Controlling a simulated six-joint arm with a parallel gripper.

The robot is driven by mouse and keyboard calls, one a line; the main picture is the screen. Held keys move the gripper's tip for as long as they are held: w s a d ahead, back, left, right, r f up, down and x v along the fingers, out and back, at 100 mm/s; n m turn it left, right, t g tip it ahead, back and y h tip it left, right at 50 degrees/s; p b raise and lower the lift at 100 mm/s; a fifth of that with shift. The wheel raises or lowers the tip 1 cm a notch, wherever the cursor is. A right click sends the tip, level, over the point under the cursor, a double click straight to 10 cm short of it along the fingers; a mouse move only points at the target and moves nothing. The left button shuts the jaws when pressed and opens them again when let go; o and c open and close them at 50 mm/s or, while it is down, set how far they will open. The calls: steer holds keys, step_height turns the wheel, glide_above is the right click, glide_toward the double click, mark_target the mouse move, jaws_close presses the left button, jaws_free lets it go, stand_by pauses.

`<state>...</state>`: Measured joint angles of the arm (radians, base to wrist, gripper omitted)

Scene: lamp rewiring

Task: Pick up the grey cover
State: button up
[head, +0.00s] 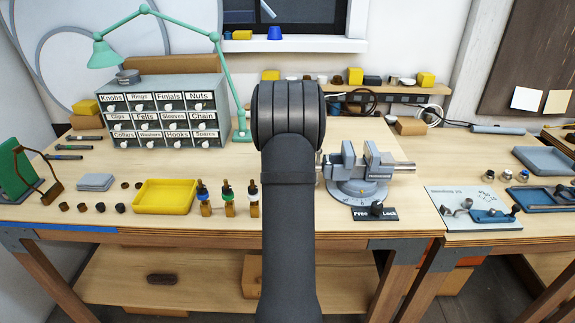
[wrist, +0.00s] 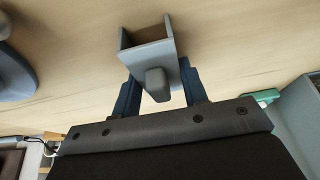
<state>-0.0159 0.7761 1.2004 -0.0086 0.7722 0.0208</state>
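In the wrist view the grey cover (wrist: 146,55) is a channel-shaped piece with upright side walls and a rounded grey knob (wrist: 156,85) facing my gripper. The two dark blue fingers of my gripper (wrist: 160,82) lie against opposite sides of the cover, with the knob between them. My gripper looks shut on it. Bench top shows around the cover; whether the cover touches the wood I cannot tell. In the head view my own arm hides both gripper and cover.
The vise (head: 368,170) stands right of my arm. Small bottles (head: 228,198), a yellow tray (head: 165,197) and a grey stack (head: 95,182) lie left. The labelled drawer cabinet (head: 160,125) and green lamp (head: 220,60) stand at the back left.

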steer(key=c, duration=0.3)
steer(key=shift+c, duration=0.2)
